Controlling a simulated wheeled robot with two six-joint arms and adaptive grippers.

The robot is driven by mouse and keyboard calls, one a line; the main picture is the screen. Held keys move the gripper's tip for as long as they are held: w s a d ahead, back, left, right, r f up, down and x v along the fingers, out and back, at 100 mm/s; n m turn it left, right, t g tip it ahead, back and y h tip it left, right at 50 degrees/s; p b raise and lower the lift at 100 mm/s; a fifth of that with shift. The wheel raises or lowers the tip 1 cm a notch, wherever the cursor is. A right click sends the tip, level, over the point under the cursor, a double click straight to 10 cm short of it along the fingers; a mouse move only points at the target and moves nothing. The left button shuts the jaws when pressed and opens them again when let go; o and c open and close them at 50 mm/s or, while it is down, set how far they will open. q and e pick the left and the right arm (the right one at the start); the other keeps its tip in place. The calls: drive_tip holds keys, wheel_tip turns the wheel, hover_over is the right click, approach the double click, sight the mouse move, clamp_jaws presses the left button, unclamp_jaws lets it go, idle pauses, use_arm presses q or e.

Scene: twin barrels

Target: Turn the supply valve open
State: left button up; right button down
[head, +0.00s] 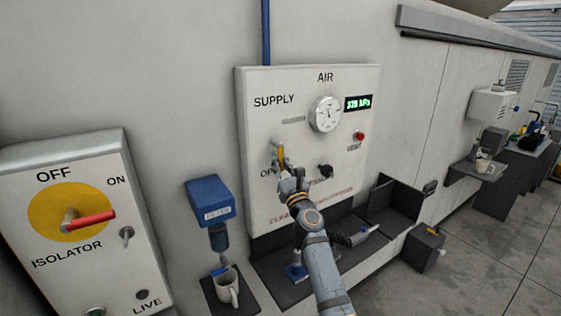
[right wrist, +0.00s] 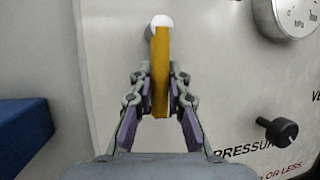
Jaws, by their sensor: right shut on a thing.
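The supply valve has a yellow lever (head: 281,153) on the white AIR panel (head: 260,105), below the SUPPLY label. In the right wrist view the lever (right wrist: 160,72) hangs straight down from a pale round pivot. My right gripper (head: 283,169) is at the lever, and in the right wrist view its fingers (right wrist: 160,100) are shut on the lever's lower part, one on each side. The fingers and hand hide part of the lettering under the valve. My left gripper is not in view.
The panel also bears a round gauge (head: 325,114), a green display (head: 358,103), a red VENT button (head: 359,136) and a black PRESSURE knob (head: 326,171). The isolator box (head: 110,165) is far left.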

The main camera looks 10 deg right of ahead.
drive_tip(key=shift+f, duration=0.15)
drive_tip(key=c, duration=1.3)
unclamp_jaws()
drive_tip(key=v, duration=1.2)
